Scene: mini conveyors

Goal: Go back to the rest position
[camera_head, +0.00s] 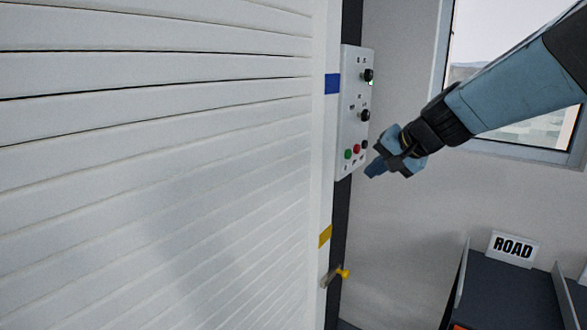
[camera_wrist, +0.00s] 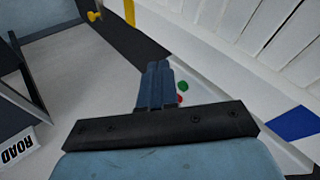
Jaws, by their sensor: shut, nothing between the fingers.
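My gripper (camera_head: 374,168) is shut and empty, in front of the lower part of a white control panel (camera_head: 351,100) in the head view. The panel has black knobs at the top and a green button (camera_head: 348,154) and a red button (camera_head: 356,149) low down. In the wrist view my gripper (camera_wrist: 157,80) points down the panel, its shut fingers partly covering the red button (camera_wrist: 180,98). The green button (camera_wrist: 183,86) shows just beside the fingertips. I cannot tell whether the fingers touch the panel.
A white slatted shutter (camera_head: 160,150) fills the left. A yellow-handled lever (camera_head: 343,273) sticks out low on the dark post. A dark conveyor (camera_head: 505,295) with a ROAD sign (camera_head: 513,248) stands at lower right. A window (camera_head: 520,100) is behind my arm. Open space lies below my arm.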

